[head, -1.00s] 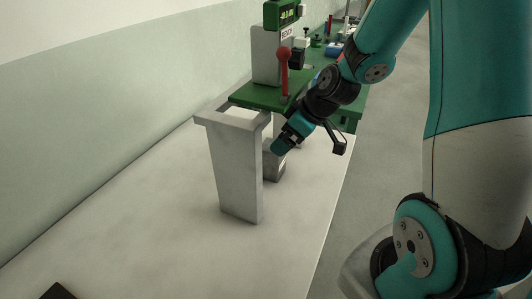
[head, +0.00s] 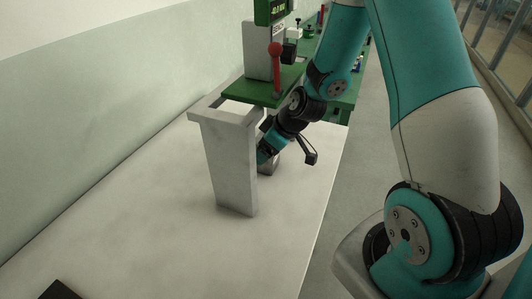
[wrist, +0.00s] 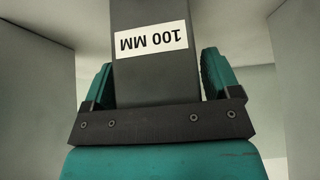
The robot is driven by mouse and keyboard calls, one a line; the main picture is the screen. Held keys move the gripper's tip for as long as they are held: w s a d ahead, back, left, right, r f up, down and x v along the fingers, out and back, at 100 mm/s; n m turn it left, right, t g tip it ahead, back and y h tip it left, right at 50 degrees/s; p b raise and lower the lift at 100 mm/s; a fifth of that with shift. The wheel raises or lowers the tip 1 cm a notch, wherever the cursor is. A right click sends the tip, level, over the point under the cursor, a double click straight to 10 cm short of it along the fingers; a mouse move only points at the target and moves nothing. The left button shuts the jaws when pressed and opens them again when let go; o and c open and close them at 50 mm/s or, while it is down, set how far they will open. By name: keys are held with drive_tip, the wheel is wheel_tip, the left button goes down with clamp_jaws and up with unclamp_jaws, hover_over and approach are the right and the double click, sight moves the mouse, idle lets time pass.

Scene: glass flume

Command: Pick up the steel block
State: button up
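The steel block is a dark grey bar with a white "100 MM" label, upside down in the wrist view (wrist: 152,75). In the head view the block (head: 268,166) stands on the pale table, partly hidden behind a grey frame and my gripper. My gripper (head: 264,152) is low at the block, behind the frame's right leg. In the wrist view my gripper (wrist: 157,75) has one teal finger on each side of the block. A narrow gap shows at the right finger; the left finger looks very close, and contact there is unclear.
The grey frame (head: 228,165) stands upright close to the gripper's left. Behind are a green machine base (head: 262,92) and a red-knobbed lever (head: 276,65). A dark object (head: 62,290) lies at the near left.

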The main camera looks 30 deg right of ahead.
drive_tip(key=c, duration=1.4)
clamp_jaws()
drive_tip(key=shift+r, duration=0.15)
